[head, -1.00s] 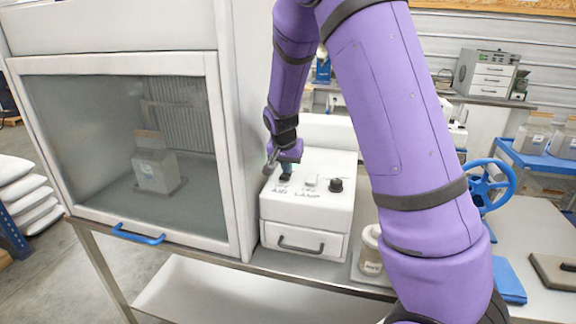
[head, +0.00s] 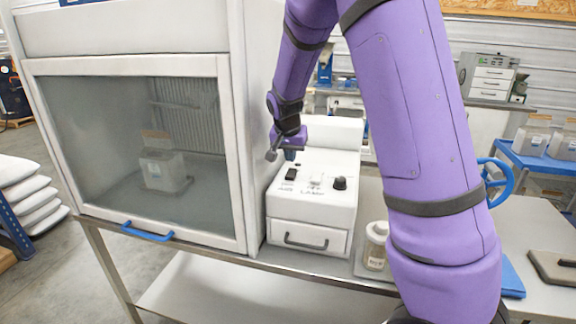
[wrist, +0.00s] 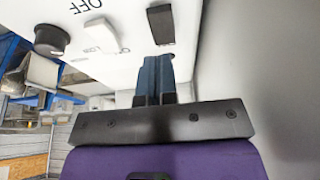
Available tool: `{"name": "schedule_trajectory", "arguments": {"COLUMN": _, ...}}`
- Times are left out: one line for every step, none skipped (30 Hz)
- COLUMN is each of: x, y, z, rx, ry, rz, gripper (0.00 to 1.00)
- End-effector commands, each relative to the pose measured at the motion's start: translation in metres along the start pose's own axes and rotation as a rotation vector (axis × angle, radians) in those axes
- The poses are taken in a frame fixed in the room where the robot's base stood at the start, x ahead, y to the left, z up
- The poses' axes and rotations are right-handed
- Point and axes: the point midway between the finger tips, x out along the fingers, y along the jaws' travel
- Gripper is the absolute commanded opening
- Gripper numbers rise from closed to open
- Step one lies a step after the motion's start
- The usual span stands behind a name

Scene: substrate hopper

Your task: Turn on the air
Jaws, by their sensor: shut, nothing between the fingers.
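A white control box (head: 312,203) stands on the bench right of the glass-fronted cabinet. Its sloped top carries a black rocker switch (head: 291,174) above the label AIR, a white switch (head: 315,182) above LAMP, and a black knob (head: 339,183). My gripper (head: 290,156) is just behind and above the black switch, apart from it. In the wrist view its blue fingers (wrist: 154,62) are together and empty, pointing toward the black switch (wrist: 161,24); the white switch (wrist: 101,35) and knob (wrist: 51,39) lie left. I cannot tell which way the black rocker is tipped.
The cabinet (head: 240,150) wall stands close to the left of my gripper. A lidded jar (head: 376,246) stands right of the box. A blue handwheel (head: 497,180) is farther right. The cabinet window, with a blue handle (head: 147,232), is down.

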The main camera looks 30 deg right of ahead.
Motion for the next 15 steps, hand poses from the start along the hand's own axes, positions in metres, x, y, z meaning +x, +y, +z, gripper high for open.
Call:
{"name": "schedule_trajectory", "arguments": {"x": -0.009, "y": -0.002, "z": 0.001, "rx": -0.003, "ry": 0.002, "rz": -0.005, "gripper": 0.0}}
{"name": "schedule_trajectory", "arguments": {"x": -0.014, "y": -0.002, "z": 0.002, "rx": -0.003, "ry": 0.001, "rz": -0.004, "gripper": 0.0}}
{"name": "schedule_trajectory", "arguments": {"x": -0.02, "y": -0.001, "z": 0.002, "rx": -0.003, "ry": 0.002, "rz": -0.004, "gripper": 0.0}}
{"name": "schedule_trajectory", "arguments": {"x": -0.025, "y": -0.001, "z": 0.002, "rx": -0.003, "ry": 0.002, "rz": -0.004, "gripper": 0.0}}
{"name": "schedule_trajectory", "arguments": {"x": -0.03, "y": -0.002, "z": 0.003, "rx": -0.003, "ry": 0.001, "rz": -0.005, "gripper": 0.0}}
{"name": "schedule_trajectory", "arguments": {"x": -0.037, "y": -0.002, "z": 0.003, "rx": -0.004, "ry": 0.002, "rz": -0.005, "gripper": 0.0}}
{"name": "schedule_trajectory", "arguments": {"x": -0.043, "y": -0.002, "z": 0.003, "rx": -0.003, "ry": 0.001, "rz": -0.005, "gripper": 0.0}}
{"name": "schedule_trajectory", "arguments": {"x": -0.048, "y": -0.001, "z": 0.003, "rx": -0.003, "ry": 0.002, "rz": -0.005, "gripper": 0.0}}
{"name": "schedule_trajectory", "arguments": {"x": -0.055, "y": -0.001, "z": 0.004, "rx": -0.003, "ry": 0.001, "rz": -0.004, "gripper": 0.0}}
{"name": "schedule_trajectory", "arguments": {"x": -0.06, "y": -0.001, "z": 0.004, "rx": -0.003, "ry": 0.001, "rz": -0.004, "gripper": 0.0}}
{"name": "schedule_trajectory", "arguments": {"x": -0.065, "y": -0.001, "z": 0.004, "rx": -0.003, "ry": 0.002, "rz": -0.005, "gripper": 0.0}}
{"name": "schedule_trajectory", "arguments": {"x": -0.07, "y": -0.001, "z": 0.005, "rx": -0.003, "ry": 0.001, "rz": -0.004, "gripper": 0.0}}
{"name": "schedule_trajectory", "arguments": {"x": -0.074, "y": -0.001, "z": 0.005, "rx": -0.003, "ry": 0.001, "rz": -0.004, "gripper": 0.0}}
{"name": "schedule_trajectory", "arguments": {"x": -0.078, "y": -0.001, "z": 0.005, "rx": -0.003, "ry": 0.002, "rz": -0.004, "gripper": 0.0}}
{"name": "schedule_trajectory", "arguments": {"x": -0.082, "y": -0.001, "z": 0.005, "rx": -0.003, "ry": 0.001, "rz": -0.003, "gripper": 0.0}}
